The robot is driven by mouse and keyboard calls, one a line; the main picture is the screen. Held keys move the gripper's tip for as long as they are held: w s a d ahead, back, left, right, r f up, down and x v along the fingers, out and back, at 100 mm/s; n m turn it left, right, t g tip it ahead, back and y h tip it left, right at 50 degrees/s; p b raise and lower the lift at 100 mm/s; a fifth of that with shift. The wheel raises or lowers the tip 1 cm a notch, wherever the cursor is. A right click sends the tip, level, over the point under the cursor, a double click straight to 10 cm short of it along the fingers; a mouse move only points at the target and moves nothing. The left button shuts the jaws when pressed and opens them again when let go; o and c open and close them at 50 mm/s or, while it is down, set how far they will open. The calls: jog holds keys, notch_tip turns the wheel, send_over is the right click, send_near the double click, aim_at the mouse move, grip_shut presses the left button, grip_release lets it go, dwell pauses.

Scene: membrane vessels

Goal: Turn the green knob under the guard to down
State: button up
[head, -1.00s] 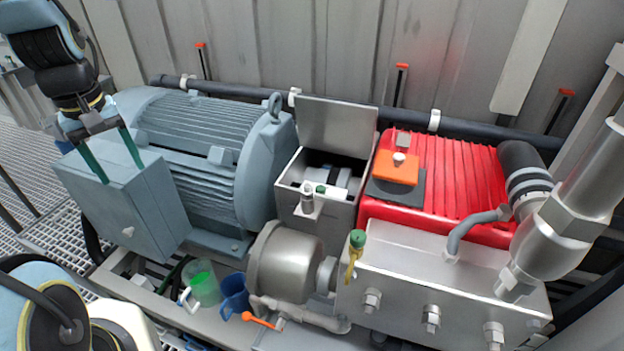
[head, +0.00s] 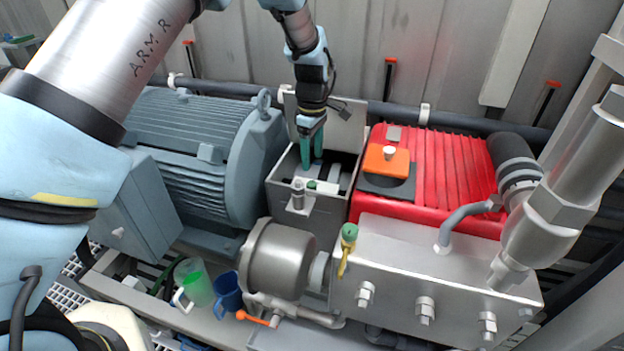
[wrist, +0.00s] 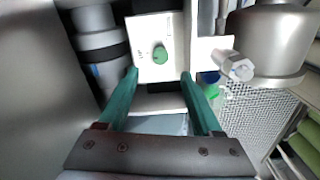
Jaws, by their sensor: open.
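The green knob (head: 311,185) sits on a white plate inside an open-topped grey metal box (head: 288,208), the guard, whose lid (head: 343,124) stands raised behind it. In the wrist view the knob (wrist: 160,54) is a small oval on the white plate (wrist: 146,32). The marks beside it are too small to read. My gripper (head: 312,163) is open, with its green fingers pointing down into the box's opening. In the wrist view the fingertips (wrist: 160,73) straddle the knob's line, short of it and not touching it.
A metal fitting (head: 297,192) stands at the box's front edge, close to the knob. The blue-grey motor (head: 190,150) is left, the red ribbed unit (head: 440,175) right. A green-capped valve with a yellow tag (head: 349,236), a green cup (head: 198,289) and blue cup (head: 227,291) are in front.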

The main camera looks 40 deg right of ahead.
aim_at(312, 183)
notch_tip(312, 183, down, 9)
jog(key=shift+r+p, duration=0.1)
jog(key=shift+p, duration=1.1)
jog(key=shift+c, duration=0.2)
grip_shut()
